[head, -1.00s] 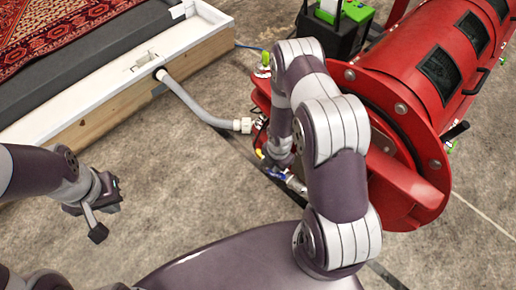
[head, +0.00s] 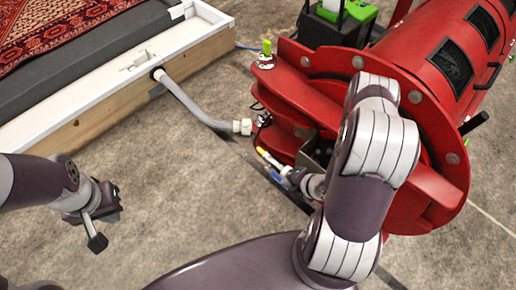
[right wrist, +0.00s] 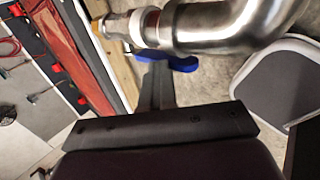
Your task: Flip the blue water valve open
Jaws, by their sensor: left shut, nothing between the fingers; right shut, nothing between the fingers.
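The blue water valve (head: 286,171) sits low on the front of the red machine, in line between a yellow fitting and a metal pipe. In the right wrist view its blue handle (right wrist: 165,59) lies beside a shiny metal elbow pipe (right wrist: 240,22). My right gripper (right wrist: 157,85) is shut and empty, its dark fingers reaching close to the blue handle; I cannot tell whether they touch. In the head view my right arm hides most of this gripper. My left gripper (head: 97,241) is shut and empty over bare floor at the left.
The red machine (head: 440,200) fills the right side. A grey hose (head: 190,103) runs from it to the white and wood pit wall (head: 110,95). A patterned rug (head: 60,35) lies at the upper left. The concrete floor between is clear.

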